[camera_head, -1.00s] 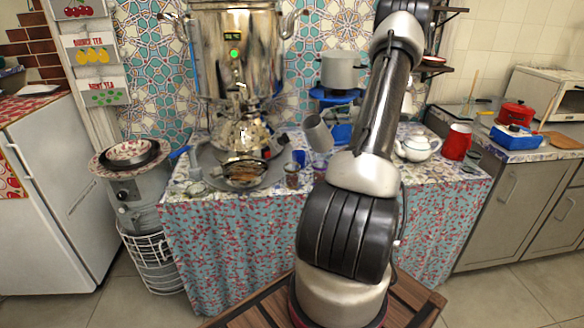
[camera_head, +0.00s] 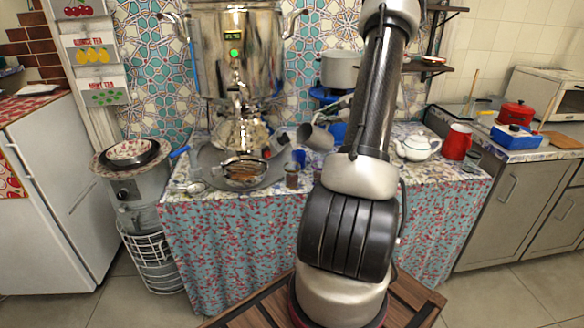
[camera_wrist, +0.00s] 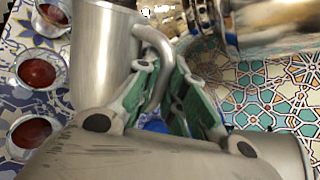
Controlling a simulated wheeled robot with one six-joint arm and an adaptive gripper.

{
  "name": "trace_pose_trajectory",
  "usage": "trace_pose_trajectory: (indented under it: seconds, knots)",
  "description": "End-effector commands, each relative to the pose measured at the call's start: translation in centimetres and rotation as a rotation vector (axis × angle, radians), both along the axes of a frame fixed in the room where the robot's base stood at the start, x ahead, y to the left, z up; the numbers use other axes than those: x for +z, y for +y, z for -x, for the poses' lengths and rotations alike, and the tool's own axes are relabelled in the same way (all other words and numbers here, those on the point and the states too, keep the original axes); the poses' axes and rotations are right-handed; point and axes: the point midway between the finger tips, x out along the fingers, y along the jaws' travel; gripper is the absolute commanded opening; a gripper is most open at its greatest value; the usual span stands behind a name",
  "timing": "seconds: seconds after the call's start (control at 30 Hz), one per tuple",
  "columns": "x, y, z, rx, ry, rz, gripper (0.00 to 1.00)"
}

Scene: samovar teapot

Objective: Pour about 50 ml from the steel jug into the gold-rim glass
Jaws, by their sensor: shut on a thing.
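The steel jug (camera_head: 317,137) is tilted above the table in the head view, its mouth toward the left. In the wrist view the jug (camera_wrist: 100,50) fills the upper left, with its curved handle on the right. My gripper (camera_wrist: 164,76) is shut on this handle, with green-padded fingers on both sides. The jug's mouth and any stream are not visible in the wrist view. A small glass with dark contents (camera_head: 291,177) stands below and left of the jug in the head view. I cannot make out a gold rim, so I cannot tell which glass is the gold-rim one.
Several glasses of red liquid, such as this one (camera_wrist: 38,72), stand along the left of the wrist view. The large samovar (camera_head: 235,60) stands behind a round tray (camera_head: 213,157). A white teapot (camera_head: 416,148) and a red jug (camera_head: 457,142) stand on the right.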

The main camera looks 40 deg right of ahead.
Motion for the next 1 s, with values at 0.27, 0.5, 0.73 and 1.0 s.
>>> trace_pose_trajectory:
  seconds: [0.27,0.5,0.73,1.0]
  knots:
    - [-0.24,0.34,-0.03,0.0,0.0,0.042,0.0]
    - [-0.43,0.56,-0.03,0.0,0.001,0.065,0.0]
    - [-0.63,0.72,-0.02,0.001,0.003,0.086,0.0]
    - [-0.83,0.93,-0.04,0.001,0.003,0.111,0.0]
